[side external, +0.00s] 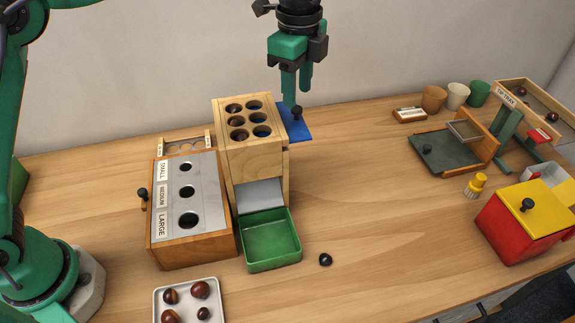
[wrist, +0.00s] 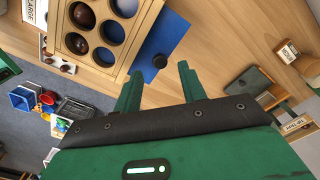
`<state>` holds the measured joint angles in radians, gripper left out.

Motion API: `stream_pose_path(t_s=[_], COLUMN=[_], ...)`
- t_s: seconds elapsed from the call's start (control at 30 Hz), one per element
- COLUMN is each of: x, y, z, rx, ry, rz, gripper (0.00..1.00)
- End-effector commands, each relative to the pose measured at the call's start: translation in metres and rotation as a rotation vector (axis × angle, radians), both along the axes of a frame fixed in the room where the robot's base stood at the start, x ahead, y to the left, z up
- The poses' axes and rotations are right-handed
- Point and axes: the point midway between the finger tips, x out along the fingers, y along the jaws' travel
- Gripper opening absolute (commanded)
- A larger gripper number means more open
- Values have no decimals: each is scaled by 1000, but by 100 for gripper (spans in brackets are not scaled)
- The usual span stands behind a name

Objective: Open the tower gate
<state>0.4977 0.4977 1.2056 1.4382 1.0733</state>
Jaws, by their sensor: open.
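The wooden tower (side external: 250,160) stands mid-table with several round holes in its top. Brown chestnuts show in some holes, and blue shows in others. The blue gate (side external: 303,130) is a flat plate sticking out of the tower's right side, with a black knob (side external: 297,113) on it. In the wrist view the gate (wrist: 168,38) and its knob (wrist: 159,61) lie just beyond the fingertips. My gripper (side external: 298,94) is open and empty, pointing down just above the knob. In the wrist view my gripper (wrist: 157,80) shows its two fingers apart, with the knob roughly between them.
A green tray (side external: 271,240) sits at the tower's chute. The sorting box (side external: 205,245) stands close on the left. A red box with yellow lid (side external: 525,220) and cups (side external: 457,95) are right.

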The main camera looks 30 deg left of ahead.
Motion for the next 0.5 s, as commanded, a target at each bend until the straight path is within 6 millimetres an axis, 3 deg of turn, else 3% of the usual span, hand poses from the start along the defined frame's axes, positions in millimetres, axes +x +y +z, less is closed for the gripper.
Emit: stream_pose_path(t_s=[0.2, 0.5], x=[0, 0], y=[0, 0], z=[-24, -33], rx=[1, 0], ry=[1, 0], rz=[0, 0], gripper=[41, 41])
